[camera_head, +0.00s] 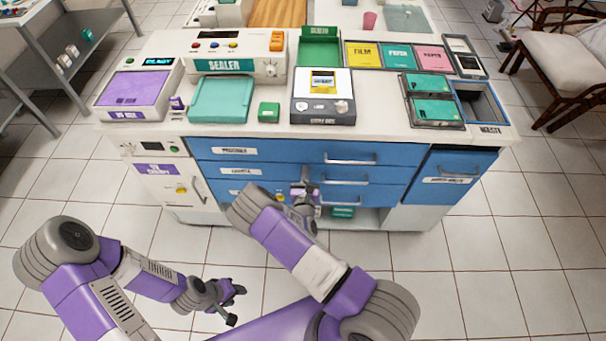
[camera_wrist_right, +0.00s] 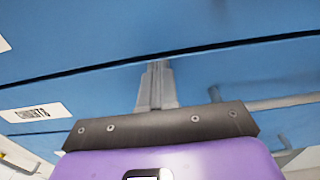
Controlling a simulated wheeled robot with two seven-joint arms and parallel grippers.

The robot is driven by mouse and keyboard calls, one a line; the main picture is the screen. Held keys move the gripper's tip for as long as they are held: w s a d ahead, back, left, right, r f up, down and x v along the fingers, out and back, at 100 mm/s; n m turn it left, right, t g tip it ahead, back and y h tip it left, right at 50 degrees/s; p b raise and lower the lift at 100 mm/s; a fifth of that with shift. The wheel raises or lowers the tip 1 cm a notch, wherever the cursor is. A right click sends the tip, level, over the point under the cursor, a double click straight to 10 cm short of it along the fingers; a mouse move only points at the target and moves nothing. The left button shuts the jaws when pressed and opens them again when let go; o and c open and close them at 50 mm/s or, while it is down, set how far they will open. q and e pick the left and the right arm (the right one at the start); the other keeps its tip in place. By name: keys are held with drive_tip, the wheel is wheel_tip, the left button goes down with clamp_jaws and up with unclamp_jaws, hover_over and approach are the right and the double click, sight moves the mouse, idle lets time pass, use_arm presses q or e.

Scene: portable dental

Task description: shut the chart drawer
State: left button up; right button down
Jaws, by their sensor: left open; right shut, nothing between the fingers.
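The chart drawer (camera_head: 270,172) is the middle blue drawer of the cabinet, with a white label and a grey bar handle. Its front looks nearly flush with its neighbours; I cannot tell if a small gap remains. In the right wrist view its blue front (camera_wrist_right: 80,98) lies below a thin dark seam, with the label at left. My right gripper (camera_head: 304,186) is shut and empty at the drawer fronts. Its fingertips (camera_wrist_right: 157,66) are up against or very close to the chart drawer's upper part. My left gripper (camera_head: 236,291) is open and empty, low above the floor, away from the cabinet.
Another blue drawer (camera_head: 290,150) is above, and one is below, partly hidden by my right arm. A white door (camera_head: 165,188) is at left and a blue bin front (camera_head: 455,175) at right. The counter holds a sealer (camera_head: 232,50) and trays. Floor in front is clear.

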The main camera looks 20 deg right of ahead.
drive_tip(key=shift+w+d+r, duration=0.1)
drive_tip(key=shift+w+r, duration=0.1)
drive_tip(key=shift+r, duration=0.1)
drive_tip(key=p+v, duration=0.3)
drive_tip(key=v, duration=1.1)
drive_tip(key=shift+f+p, duration=0.2)
drive_tip(key=shift+p, duration=0.15)
drive_tip(key=shift+s, duration=0.2)
